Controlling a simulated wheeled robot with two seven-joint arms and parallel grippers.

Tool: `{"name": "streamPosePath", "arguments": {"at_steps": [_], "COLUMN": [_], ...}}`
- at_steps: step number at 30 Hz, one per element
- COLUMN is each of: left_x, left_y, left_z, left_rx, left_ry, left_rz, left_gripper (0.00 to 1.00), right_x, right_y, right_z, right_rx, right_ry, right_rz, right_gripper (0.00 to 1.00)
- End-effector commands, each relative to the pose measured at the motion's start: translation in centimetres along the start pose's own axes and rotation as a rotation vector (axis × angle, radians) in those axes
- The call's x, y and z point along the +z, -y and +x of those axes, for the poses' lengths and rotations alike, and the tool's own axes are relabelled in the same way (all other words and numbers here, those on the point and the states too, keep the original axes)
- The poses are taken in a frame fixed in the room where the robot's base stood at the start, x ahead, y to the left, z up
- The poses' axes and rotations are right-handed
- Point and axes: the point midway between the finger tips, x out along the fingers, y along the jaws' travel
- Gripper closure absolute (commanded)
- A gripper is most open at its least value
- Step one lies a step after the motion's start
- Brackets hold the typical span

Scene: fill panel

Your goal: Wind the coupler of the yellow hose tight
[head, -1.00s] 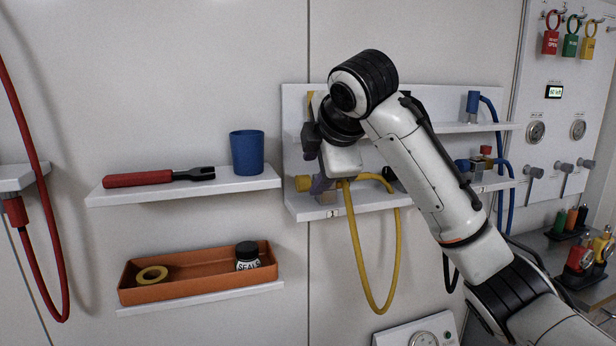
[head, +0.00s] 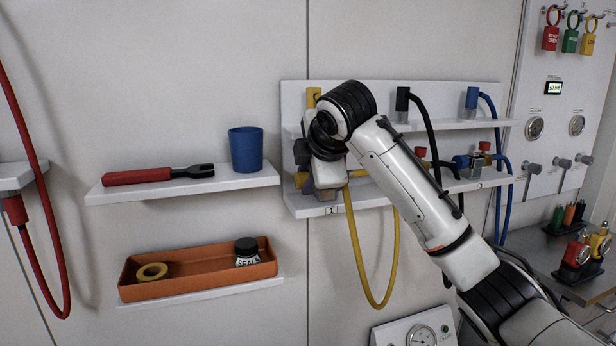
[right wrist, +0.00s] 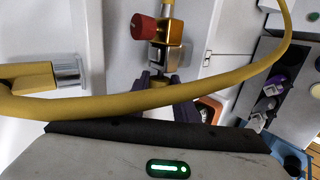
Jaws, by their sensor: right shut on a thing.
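The yellow hose (head: 356,250) hangs in a loop below the lower shelf of the wall panel; in the right wrist view it crosses close in front of the camera (right wrist: 120,106). My right gripper (right wrist: 162,86) is shut on the yellow coupler (right wrist: 159,83), below a brass valve block (right wrist: 170,55) with a red knob (right wrist: 143,27). The hose partly covers the fingers and coupler there. In the head view my right wrist hides most of this fitting. How tight the coupler sits cannot be seen. My left gripper is not in view.
Black (head: 402,99) and blue (head: 473,98) hose ends stand on the upper shelf, their hoses hanging to the right. A left shelf (head: 110,196) holds a red-handled wrench (head: 150,176) and blue cup (head: 246,150). An orange tray (head: 195,287) lies below.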

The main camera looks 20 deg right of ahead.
Motion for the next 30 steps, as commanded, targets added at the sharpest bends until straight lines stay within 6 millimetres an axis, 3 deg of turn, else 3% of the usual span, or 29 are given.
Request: {"name": "streamPosePath", "arguments": {"at_steps": [11, 30], "left_x": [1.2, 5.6], "left_y": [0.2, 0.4], "left_z": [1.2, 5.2], "left_rx": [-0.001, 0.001], "left_ry": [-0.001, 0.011], "left_rz": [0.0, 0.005], "left_gripper": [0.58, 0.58], "right_x": [0.0, 0.0], "right_y": [0.7, 1.5], "right_z": [0.3, 0.6], "right_rx": [0.102, 0.532], "right_ry": [-0.004, -0.021], "right_rz": [0.004, 0.026], "right_gripper": [0.96, 0.96]}}
